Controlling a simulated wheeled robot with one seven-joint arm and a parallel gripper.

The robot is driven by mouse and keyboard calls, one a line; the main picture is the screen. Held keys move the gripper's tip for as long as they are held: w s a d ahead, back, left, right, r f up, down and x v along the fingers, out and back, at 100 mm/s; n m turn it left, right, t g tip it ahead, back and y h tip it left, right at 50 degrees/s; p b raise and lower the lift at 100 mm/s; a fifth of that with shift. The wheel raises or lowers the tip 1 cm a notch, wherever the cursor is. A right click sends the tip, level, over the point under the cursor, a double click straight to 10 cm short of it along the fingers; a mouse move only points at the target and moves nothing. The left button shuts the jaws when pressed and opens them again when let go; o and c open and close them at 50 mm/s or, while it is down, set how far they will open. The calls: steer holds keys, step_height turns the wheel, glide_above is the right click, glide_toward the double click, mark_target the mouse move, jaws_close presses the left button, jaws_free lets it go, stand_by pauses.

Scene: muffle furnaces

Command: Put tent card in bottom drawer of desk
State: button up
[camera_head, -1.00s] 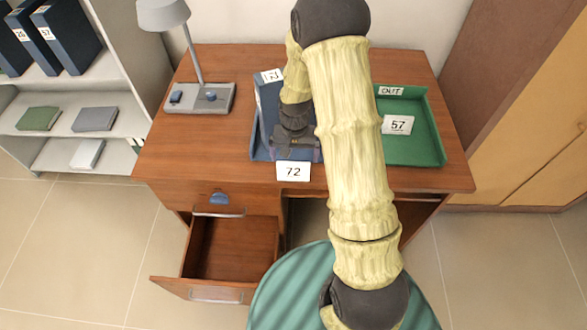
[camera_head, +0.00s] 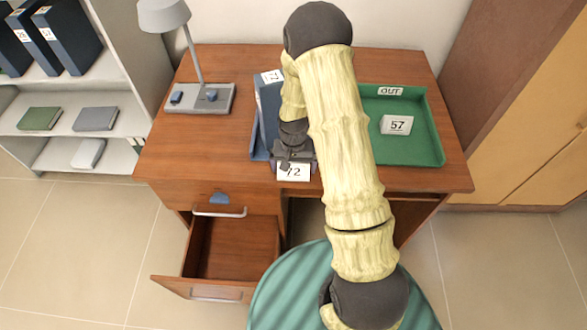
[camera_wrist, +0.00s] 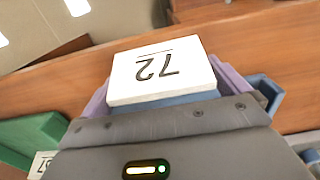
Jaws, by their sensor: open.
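A white card marked 72 (camera_head: 294,174) stands at the front of the blue tray on the desk (camera_head: 215,140). My gripper (camera_head: 293,160) is over it and hides part of it. In the wrist view the card (camera_wrist: 165,72) lies between the spread lilac fingers of my gripper (camera_wrist: 175,92), and I cannot tell whether they touch it. Another white card, marked 57 (camera_head: 397,125), stands in the green OUT tray (camera_head: 432,150). The desk's lower left drawer (camera_head: 215,292) is pulled open and looks empty. The drawer above it is shut.
A blue binder (camera_head: 268,105) stands in the blue tray (camera_head: 256,148) beside my gripper. A grey lamp (camera_head: 222,98) stands at the back left. A shelf with binders and books (camera_head: 50,125) is at the left. A green round stool (camera_head: 285,295) is in front of the desk.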

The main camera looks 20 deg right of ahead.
steer(key=shift+c, duration=0.4)
steer(key=c, duration=0.7)
step_height(320, 180, up, 10)
steer(key=shift+r, duration=0.1)
stand_by(0.5)
